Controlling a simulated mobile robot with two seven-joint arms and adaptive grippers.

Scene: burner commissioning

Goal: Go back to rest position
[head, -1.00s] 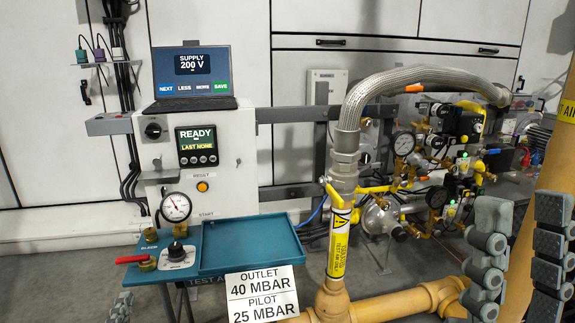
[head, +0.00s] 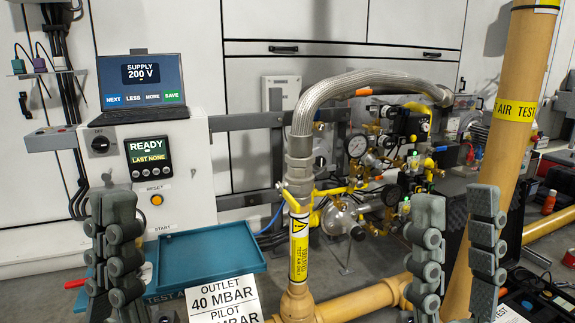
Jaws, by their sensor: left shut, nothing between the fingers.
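My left gripper (head: 118,258) stands upright at the lower left, in front of the teal bench and its gauge, which it largely hides. Its fingers are together with nothing between them. My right gripper (head: 456,240) stands upright at the lower right, in front of the dark case and the lower piping. Its two fingers are clearly apart with nothing seen between them.
A teal tray (head: 210,256) lies between my grippers, with a pressure card (head: 224,300) below. A yellow gas pipe with a valve (head: 300,245) and braided hose stands mid-picture. A thick tan post (head: 508,130) rises just behind my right gripper. A laptop (head: 140,85) sits on the control box.

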